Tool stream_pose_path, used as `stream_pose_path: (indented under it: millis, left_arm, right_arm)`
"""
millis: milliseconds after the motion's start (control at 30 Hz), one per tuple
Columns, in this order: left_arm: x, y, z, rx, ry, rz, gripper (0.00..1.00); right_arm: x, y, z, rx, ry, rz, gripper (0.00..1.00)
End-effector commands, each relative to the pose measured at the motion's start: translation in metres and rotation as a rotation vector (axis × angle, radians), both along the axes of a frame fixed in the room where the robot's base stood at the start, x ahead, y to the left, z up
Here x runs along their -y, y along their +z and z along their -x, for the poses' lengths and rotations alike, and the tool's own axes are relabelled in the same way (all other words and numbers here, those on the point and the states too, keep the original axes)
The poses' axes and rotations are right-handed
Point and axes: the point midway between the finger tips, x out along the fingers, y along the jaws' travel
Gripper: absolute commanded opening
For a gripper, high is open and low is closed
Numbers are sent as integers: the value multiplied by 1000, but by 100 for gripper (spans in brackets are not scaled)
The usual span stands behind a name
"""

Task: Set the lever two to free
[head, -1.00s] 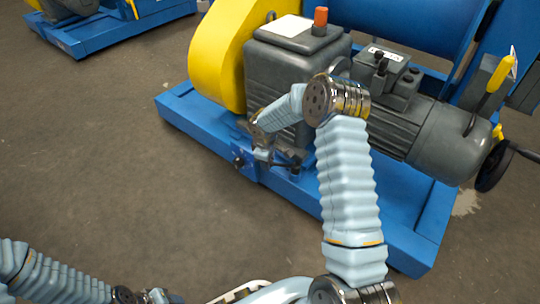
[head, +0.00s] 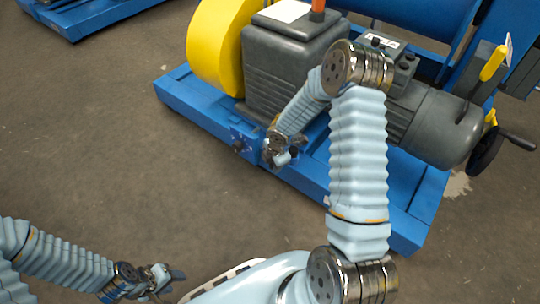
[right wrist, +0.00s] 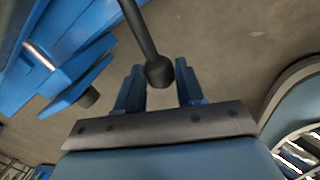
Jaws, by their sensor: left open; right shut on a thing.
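A black lever with a round knob (right wrist: 159,72) stands between the fingers of my right gripper (right wrist: 158,88) in the right wrist view. The fingers are shut on the knob, one on each side. In the head view my right gripper (head: 281,158) is low at the front of the blue base frame (head: 205,116), and it hides most of the lever there. I see no label telling which lever this is. My left gripper (head: 166,281) is open and empty above the floor at the lower left.
A second dark knob (right wrist: 88,97) sits on the blue frame beside the held lever. Behind are a grey gearbox (head: 285,60), a yellow guard (head: 215,45) and a motor (head: 435,125).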

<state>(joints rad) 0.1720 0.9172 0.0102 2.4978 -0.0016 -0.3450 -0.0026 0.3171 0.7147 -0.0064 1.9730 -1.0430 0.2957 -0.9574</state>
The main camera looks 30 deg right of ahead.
Motion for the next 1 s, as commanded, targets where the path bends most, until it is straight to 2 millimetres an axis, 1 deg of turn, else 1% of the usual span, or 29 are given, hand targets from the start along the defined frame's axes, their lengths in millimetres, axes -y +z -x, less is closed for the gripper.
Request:
stream_pose_path:
  millis: [33, 100, 400, 933, 967, 1000]
  left_arm:
    - [0, 6, 0, 1, 0, -1, 45]
    - [-1, 10, 0, 1, 1, -2, 45]
    - [-2, 18, -1, 4, 3, -5, 45]
    - [-2, 19, -1, 4, 4, -6, 45]
    - [-2, 19, -1, 4, 4, -6, 45]
    - [-2, 19, -1, 4, 4, -6, 45]
  right_arm:
    - [1, 3, 4, -2, 27, -1, 0]
    - [2, 3, 7, -1, 68, -1, 0]
    - [6, 1, 17, -1, 175, 1, 0]
    - [8, 0, 19, -3, 196, 2, 0]
    - [8, 0, 19, -3, 196, 2, 40]
    - [8, 0, 19, -3, 196, 2, 47]
